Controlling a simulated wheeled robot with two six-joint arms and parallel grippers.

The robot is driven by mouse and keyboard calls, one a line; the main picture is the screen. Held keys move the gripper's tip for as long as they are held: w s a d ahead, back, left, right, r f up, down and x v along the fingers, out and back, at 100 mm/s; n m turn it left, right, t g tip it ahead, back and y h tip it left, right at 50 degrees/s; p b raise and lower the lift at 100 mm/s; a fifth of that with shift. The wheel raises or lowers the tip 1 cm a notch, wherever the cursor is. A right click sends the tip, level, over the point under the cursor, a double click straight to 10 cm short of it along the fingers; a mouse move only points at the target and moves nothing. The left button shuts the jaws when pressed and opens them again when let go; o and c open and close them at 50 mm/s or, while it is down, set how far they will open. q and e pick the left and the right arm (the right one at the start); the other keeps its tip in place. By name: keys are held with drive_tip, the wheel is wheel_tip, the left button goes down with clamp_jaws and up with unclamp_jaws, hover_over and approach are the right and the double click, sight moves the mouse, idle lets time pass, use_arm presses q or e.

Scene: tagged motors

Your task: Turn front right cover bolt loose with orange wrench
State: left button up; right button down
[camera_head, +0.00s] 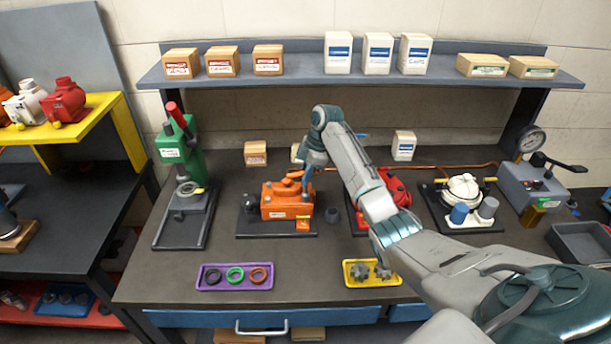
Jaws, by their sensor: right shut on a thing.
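An orange motor (273,207) sits on a dark base plate (262,232) in the middle of the bench. My right arm reaches in from the right. Its gripper (306,186) points down at the right side of the motor's top and is shut on a thin thing, which looks like the orange wrench. The wrench is too small and too close in colour to the motor to make out clearly. The front right cover bolt is hidden by or under the gripper. My left gripper is not in view.
A red motor (397,188) stands partly behind my right forearm. A green press (182,150) is at left, a white pump (463,188) at right. A purple tray (204,284) with rings and a yellow tray (348,283) lie in front. A shelf (300,73) with boxes spans above.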

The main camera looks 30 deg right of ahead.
drive_tip(key=shift+n, duration=0.4)
drive_tip(key=shift+m, duration=0.6)
drive_tip(key=shift+r, duration=1.05)
drive_tip(key=shift+r, duration=2.5)
